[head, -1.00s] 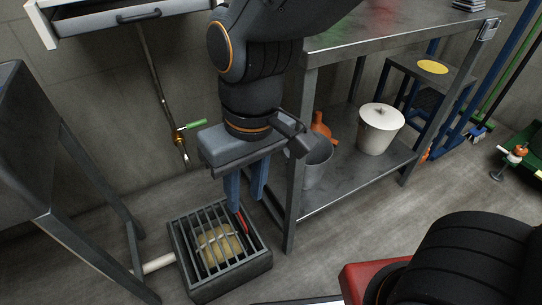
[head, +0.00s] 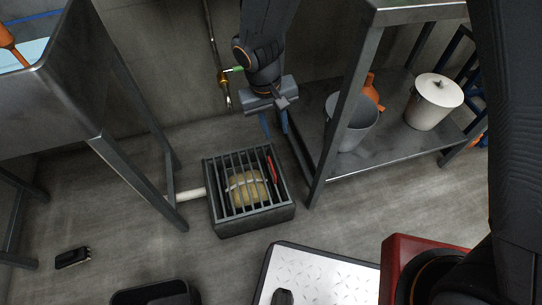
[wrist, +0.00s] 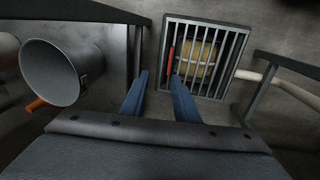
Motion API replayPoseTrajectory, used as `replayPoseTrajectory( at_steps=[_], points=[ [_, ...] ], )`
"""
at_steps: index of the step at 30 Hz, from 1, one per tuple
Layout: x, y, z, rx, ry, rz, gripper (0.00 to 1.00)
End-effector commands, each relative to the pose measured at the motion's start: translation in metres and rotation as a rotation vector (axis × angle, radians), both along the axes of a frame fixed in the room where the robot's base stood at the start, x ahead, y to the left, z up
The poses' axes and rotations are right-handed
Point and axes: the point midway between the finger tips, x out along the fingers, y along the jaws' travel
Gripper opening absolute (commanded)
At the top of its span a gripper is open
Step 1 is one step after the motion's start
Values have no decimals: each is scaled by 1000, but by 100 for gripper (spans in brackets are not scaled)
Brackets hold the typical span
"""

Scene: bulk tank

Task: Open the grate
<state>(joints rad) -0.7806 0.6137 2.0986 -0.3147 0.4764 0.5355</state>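The grate (head: 231,200) is a set of dark parallel bars on a low grey box on the floor, and it lies flat and closed. It also shows in the wrist view (wrist: 231,62). A red handle (head: 272,169) lies along its right side in the head view and on its left in the wrist view (wrist: 171,60). A tan, banded object (head: 245,188) sits beneath the bars. My gripper (head: 275,130) hangs behind the box, apart from the grate. In the wrist view its two blue fingers (wrist: 156,95) are spread with nothing between them.
A metal shelf table (head: 351,110) stands right of the box, with a grey bucket (head: 352,128), an orange object and a lidded white pot (head: 434,101) on its lower shelf. A sink stand's legs (head: 135,175) rise at left. A white pipe (head: 190,194) joins the box's left side.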

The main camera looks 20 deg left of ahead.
Motion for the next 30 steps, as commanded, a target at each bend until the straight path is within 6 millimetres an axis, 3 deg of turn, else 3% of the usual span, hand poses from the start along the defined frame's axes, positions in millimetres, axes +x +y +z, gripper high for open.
replayPoseTrajectory(
  at_steps=[3,9,16,30],
  points=[
    [8,14,-49,-27,-4,8,28],
    [14,28,-112,-44,-15,16,28],
    [14,33,-146,-49,-18,21,28],
    [20,22,-208,-50,-18,21,28]
  ],
)
